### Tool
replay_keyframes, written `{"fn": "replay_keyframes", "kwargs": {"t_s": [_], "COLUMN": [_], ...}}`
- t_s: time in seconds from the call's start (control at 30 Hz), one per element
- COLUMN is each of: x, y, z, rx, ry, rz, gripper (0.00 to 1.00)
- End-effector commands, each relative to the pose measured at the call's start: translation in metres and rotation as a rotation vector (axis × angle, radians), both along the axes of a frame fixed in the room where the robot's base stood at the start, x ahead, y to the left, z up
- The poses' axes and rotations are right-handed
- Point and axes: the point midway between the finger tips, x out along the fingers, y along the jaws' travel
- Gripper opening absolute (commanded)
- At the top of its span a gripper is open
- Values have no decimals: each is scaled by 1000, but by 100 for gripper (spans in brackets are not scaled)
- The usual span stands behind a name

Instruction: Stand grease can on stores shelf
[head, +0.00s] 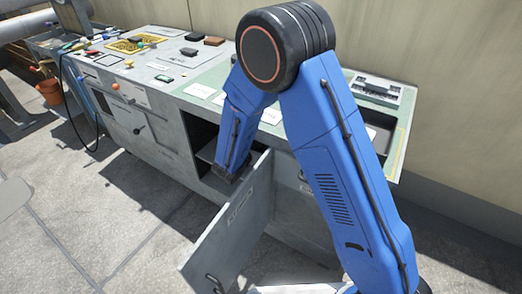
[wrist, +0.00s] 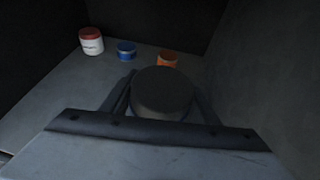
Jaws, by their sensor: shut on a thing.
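In the wrist view my gripper (wrist: 161,100) is shut on a dark round can, which I take as the grease can (wrist: 162,88). Its round top faces the camera, and a finger lies on each side. The grey stores shelf (wrist: 60,100) spreads below and around it. I cannot tell whether the can's base touches the shelf. In the head view my arm reaches down into the open cabinet, where the shelf (head: 207,152) shows at the left; the can and fingers are hidden there.
At the shelf's back stand a white can with a red lid (wrist: 91,41), a blue tin (wrist: 126,49) and an orange container (wrist: 167,58), partly behind the held can. Shelf left of my gripper is bare. A dark wall (wrist: 260,80) rises at right. The cabinet door (head: 230,225) hangs open.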

Motion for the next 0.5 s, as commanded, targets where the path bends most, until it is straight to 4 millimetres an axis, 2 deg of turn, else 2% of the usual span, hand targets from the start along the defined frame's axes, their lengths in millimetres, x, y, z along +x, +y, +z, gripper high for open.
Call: {"fn": "replay_keyframes", "kwargs": {"t_s": [0.23, 0.5], "x": [13, 12], "y": [-7, -6], "z": [0, -32], "rx": [1, 0], "ry": [-2, 0], "rz": [-2, 1], "gripper": [18, 18]}}
